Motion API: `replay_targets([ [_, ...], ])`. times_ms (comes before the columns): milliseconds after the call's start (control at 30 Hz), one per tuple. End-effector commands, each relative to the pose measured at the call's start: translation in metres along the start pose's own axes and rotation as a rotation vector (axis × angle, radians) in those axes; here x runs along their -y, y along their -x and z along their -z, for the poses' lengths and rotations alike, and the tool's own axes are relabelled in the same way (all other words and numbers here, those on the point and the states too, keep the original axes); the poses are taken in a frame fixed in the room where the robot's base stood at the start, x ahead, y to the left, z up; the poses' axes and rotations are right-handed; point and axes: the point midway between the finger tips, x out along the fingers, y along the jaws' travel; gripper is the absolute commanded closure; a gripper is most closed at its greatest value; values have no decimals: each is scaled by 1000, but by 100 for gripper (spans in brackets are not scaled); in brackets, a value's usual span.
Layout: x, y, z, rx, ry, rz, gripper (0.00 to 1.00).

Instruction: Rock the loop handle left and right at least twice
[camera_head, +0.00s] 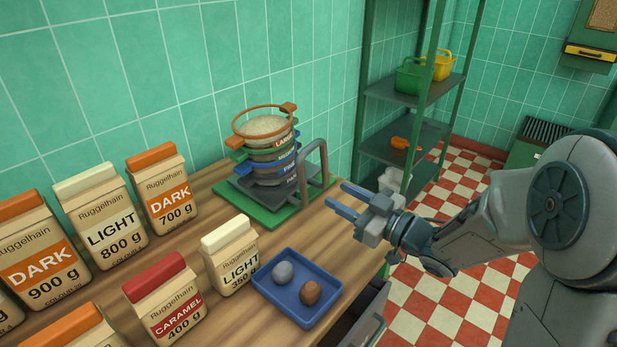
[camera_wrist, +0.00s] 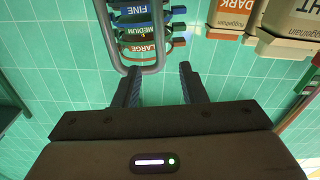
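The grey loop handle (camera_head: 325,165) stands upright like an inverted U at the right end of a green base (camera_head: 276,213), beside a stack of sieves (camera_head: 268,160). My gripper (camera_head: 337,198) is open and empty just right of the loop, with its fingers pointing at it. In the wrist view the loop handle (camera_wrist: 160,35) hangs inverted ahead of the fingers. One leg lines up between my gripper's fingertips (camera_wrist: 158,80), and the other lies left of them. The fingers look apart from the handle.
The wooden counter (camera_head: 190,262) holds several paper bags, including a light bag (camera_head: 232,256), and a blue tray (camera_head: 270,297) with a grey stone (camera_head: 283,272) and a brown stone (camera_head: 311,292). A metal shelf (camera_head: 400,97) stands behind. Open floor lies right of the counter.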

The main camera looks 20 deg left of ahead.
Motion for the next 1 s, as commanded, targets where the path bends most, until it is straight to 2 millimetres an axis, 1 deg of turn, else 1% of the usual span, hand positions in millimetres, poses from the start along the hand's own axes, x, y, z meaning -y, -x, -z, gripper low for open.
replay_targets([
  [33,-10,-1,4,3,-2,42,62],
  [167,-20,-1,0,13,-10,140,62],
  [300,-23,-1,-4,22,-15,191,62],
  [433,-20,-12,-6,22,-14,198,62],
  [567,-15,-36,-6,21,-15,198,62],
  [800,-5,-87,-7,21,-14,197,62],
  [900,-2,-105,-7,21,-14,196,62],
  [1000,1,-119,-8,21,-14,195,62],
])
